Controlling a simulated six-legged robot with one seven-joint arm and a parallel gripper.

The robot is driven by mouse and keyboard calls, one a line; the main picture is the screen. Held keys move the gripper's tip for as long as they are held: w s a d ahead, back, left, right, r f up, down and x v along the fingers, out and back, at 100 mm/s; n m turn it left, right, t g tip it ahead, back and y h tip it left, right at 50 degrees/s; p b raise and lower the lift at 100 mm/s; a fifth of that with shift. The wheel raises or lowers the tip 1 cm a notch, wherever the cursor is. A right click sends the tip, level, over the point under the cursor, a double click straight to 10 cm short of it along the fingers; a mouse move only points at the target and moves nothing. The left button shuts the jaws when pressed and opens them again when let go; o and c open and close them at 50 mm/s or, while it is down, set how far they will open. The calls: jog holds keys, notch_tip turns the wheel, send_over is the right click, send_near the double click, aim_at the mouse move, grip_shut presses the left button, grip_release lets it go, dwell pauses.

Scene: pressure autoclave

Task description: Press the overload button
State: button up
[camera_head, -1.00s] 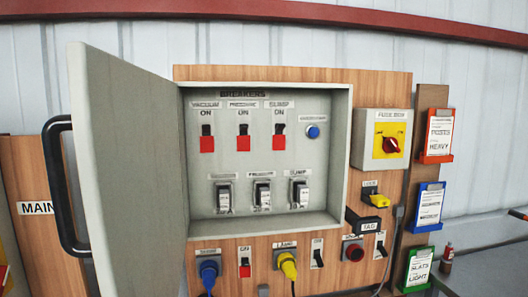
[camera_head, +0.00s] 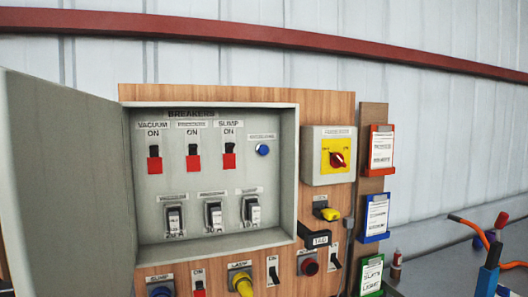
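The open grey breaker box (camera_head: 289,175) hangs on a wooden panel. A round blue button (camera_head: 262,150) sits at its upper right inside, under a small label too blurred to read surely. A round red button (camera_head: 309,266) sits below the box on the wooden panel, under another blurred label. I cannot read the word overload on either label. Both buttons are unobstructed. My gripper is not in view.
The box door (camera_head: 65,190) stands open to the left. Three red-based switches (camera_head: 193,155) and three lower breakers (camera_head: 214,215) fill the box. The fuse box (camera_head: 309,172) with its red knob is to the right. Orange and blue items (camera_head: 488,270) stand lower right.

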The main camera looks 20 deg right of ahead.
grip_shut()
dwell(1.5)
